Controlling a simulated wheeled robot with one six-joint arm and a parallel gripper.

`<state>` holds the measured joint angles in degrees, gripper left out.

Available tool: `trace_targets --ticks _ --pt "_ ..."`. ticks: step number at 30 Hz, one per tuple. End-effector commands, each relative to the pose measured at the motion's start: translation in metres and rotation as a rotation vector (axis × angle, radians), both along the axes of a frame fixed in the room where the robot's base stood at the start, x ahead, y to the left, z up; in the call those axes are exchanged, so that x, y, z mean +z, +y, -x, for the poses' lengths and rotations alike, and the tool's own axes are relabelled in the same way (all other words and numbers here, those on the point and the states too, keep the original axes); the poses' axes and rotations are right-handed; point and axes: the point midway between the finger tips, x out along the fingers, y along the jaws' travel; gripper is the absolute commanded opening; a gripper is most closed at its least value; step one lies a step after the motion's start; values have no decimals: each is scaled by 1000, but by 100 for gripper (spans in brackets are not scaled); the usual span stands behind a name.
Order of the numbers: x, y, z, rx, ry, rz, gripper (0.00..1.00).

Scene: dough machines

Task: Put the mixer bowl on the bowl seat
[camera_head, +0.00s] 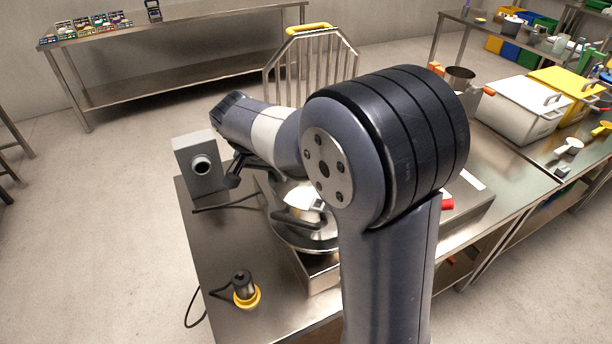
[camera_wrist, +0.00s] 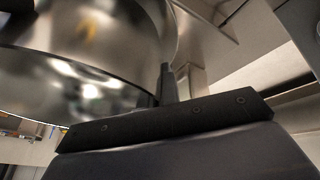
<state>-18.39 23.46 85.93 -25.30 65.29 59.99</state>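The mixer bowl (camera_head: 312,238) is shiny steel and stands on the left part of the steel table, partly hidden behind my arm. In the wrist view its curved wall (camera_wrist: 85,75) fills the upper left, very close to my gripper. My gripper shows in the wrist view as a black bar with a dark upright finger (camera_wrist: 168,85) against or just beside the bowl wall. I cannot tell whether it grips the bowl. In the head view my arm hides most of the contact area. A steel box-like base (camera_head: 318,270) shows below the bowl; I cannot make out the bowl seat clearly.
A grey box with a round knob (camera_head: 200,166) stands at the table's left edge. A yellow-ringed black device (camera_head: 245,290) with a cable is at the front left. A barred guard with a yellow handle (camera_head: 310,62) rises behind. White and yellow bins (camera_head: 520,108) are at right.

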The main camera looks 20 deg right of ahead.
Motion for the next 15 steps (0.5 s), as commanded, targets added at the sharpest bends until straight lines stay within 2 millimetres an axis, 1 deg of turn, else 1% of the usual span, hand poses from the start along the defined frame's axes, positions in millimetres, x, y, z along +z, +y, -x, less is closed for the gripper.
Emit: trace_targets --ticks 1,3,6,13,15 --pt "-6 -10 -7 -5 -1 0 0" --pt "-12 -19 -14 -4 -1 1 0" --pt "-17 -29 -21 -2 -2 1 0" --pt "-23 -38 -28 1 -2 0 0" --pt "-27 -43 -32 -1 -2 1 0"
